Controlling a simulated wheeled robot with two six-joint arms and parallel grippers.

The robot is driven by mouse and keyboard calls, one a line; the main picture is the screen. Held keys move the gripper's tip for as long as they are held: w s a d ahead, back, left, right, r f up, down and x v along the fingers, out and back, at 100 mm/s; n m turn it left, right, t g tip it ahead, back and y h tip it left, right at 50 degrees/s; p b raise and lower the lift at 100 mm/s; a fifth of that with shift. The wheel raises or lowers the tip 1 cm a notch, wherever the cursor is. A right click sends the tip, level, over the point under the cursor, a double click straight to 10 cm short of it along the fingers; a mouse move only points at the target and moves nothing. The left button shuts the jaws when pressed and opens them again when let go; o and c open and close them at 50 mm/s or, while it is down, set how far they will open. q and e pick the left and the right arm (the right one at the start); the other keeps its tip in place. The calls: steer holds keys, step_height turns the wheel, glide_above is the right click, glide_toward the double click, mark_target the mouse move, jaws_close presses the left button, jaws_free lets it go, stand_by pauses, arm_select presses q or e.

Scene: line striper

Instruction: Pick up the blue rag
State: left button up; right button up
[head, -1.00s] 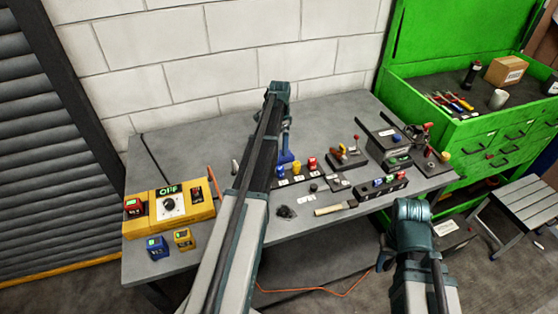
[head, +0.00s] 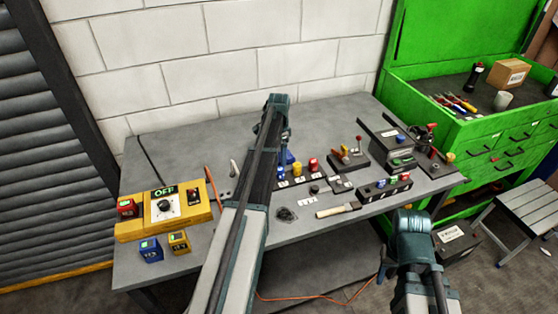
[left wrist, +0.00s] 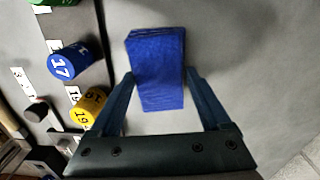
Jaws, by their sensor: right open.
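The blue rag (left wrist: 157,65) is a folded blue rectangle lying flat on the grey table in the left wrist view. My left gripper (left wrist: 161,76) is open, with one finger on each side of the rag's near part. I see a gap of grey between the right finger and the rag; the left finger is very close to its edge. In the head view only a bit of the rag (head: 288,157) shows beside my left arm, which hides most of the gripper.
A blue numbered cap (left wrist: 70,62) and a yellow one (left wrist: 88,105) stand left of the rag in the wrist view. A yellow control box (head: 162,209) sits at the table's left. A brush (head: 338,210) lies near the front edge. Bare table lies right of the rag.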

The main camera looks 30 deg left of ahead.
mark_target(279, 157)
arm_select(q)
steer(key=c, duration=0.4)
step_height(279, 157, up, 10)
steer(key=p, duration=1)
